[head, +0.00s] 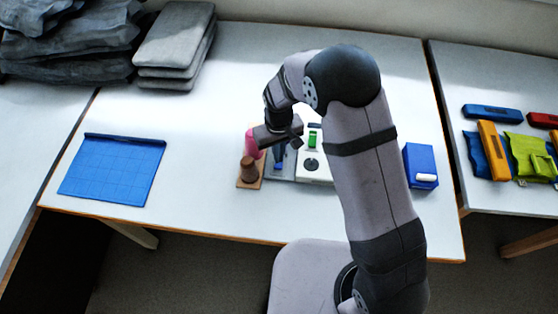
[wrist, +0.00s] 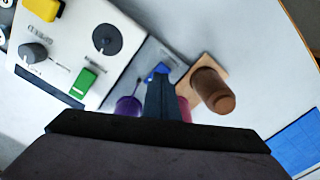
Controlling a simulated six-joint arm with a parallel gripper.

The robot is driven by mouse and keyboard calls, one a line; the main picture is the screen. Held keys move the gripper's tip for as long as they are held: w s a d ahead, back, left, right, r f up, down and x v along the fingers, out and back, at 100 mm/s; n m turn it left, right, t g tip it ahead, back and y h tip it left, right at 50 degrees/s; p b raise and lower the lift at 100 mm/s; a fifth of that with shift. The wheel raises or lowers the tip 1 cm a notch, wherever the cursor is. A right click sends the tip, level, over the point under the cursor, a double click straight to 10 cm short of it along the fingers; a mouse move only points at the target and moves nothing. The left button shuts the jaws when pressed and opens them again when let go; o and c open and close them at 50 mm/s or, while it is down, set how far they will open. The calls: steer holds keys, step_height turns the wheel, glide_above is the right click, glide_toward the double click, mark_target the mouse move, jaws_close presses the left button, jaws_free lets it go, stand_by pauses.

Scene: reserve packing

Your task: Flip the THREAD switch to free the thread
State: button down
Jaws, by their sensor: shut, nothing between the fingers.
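A white panel (head: 314,177) stands mid-table beside my arm; it also shows in the wrist view (wrist: 75,25). It carries a green switch (wrist: 84,82), a yellow switch (wrist: 42,9), a grey knob (wrist: 33,53) and a black dial (wrist: 107,39). Its small labels are too blurred to read, so I cannot tell which switch is THREAD. My gripper (head: 296,138) is shut and empty, above the grey plate (head: 287,176) at the panel's left. In the wrist view its fingers (wrist: 160,84) point toward a small blue part on that plate, apart from the green switch.
A brown spool (head: 249,171) stands on a wooden base left of the plate, with a pink cone (head: 252,144) behind. A purple piece (wrist: 127,107) is partly hidden. A blue box (head: 420,166) stands right of my arm. A blue mat (head: 112,170) lies left; table between is clear.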

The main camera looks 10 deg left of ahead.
steer(key=shift+f+b, duration=0.85)
steer(key=shift+f, duration=0.45)
stand_by(0.6)
steer(key=shift+r, duration=0.15)
step_height(320, 180, up, 7)
steer(key=p, duration=0.5)
steer(key=shift+p, duration=0.35)
stand_by(0.4)
